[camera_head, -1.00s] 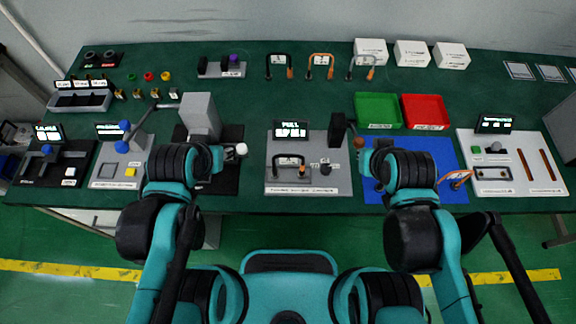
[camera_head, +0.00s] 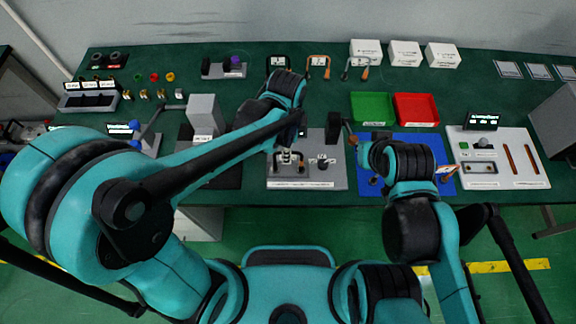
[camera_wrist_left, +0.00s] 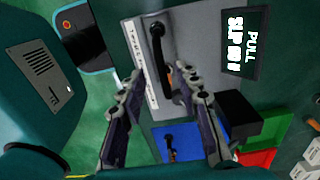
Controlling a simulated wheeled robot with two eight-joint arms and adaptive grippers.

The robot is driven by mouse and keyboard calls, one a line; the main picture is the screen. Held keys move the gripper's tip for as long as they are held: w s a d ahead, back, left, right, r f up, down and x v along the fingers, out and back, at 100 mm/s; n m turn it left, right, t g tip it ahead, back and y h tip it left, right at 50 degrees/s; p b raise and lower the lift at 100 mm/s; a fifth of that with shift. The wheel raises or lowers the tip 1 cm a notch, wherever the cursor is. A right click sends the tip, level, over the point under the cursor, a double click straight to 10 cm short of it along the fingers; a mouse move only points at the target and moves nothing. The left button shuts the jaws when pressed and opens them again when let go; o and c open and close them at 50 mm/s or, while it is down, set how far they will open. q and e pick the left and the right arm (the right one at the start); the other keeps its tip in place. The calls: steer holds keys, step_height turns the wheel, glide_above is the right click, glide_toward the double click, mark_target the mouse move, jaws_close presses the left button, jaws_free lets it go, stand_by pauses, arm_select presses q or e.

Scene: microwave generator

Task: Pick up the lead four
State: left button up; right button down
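A lead with a dark handle (camera_head: 290,169) lies on the grey panel (camera_head: 335,175) at the table's front middle. Which lead is number four I cannot read. My left gripper (camera_head: 288,156) is over that panel, and its arm hides part of it. In the left wrist view, my left gripper (camera_wrist_left: 160,80) is open, its two fingers apart on either side of the lead's dark handle (camera_wrist_left: 157,50), with no clear contact. My right arm's wrist (camera_head: 390,158) is above the blue mat (camera_head: 405,143); its fingers are hidden from the head camera.
Further leads (camera_head: 318,65) lie at the back. A display (camera_wrist_left: 243,45) stands behind the panel. A black block (camera_head: 334,128) stands at the panel's right. A green tray (camera_head: 372,108) and a red tray (camera_head: 416,109) lie behind the blue mat. A grey block (camera_head: 203,115) stands left.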

arm_select(q)
steer(key=f+b, duration=0.1)
steer(key=f, duration=0.2)
steer(key=f+b, duration=0.1)
steer(key=f, duration=0.2)
steer(key=shift+w+d, duration=0.15)
steer(key=shift+d, duration=0.05)
jaws_close()
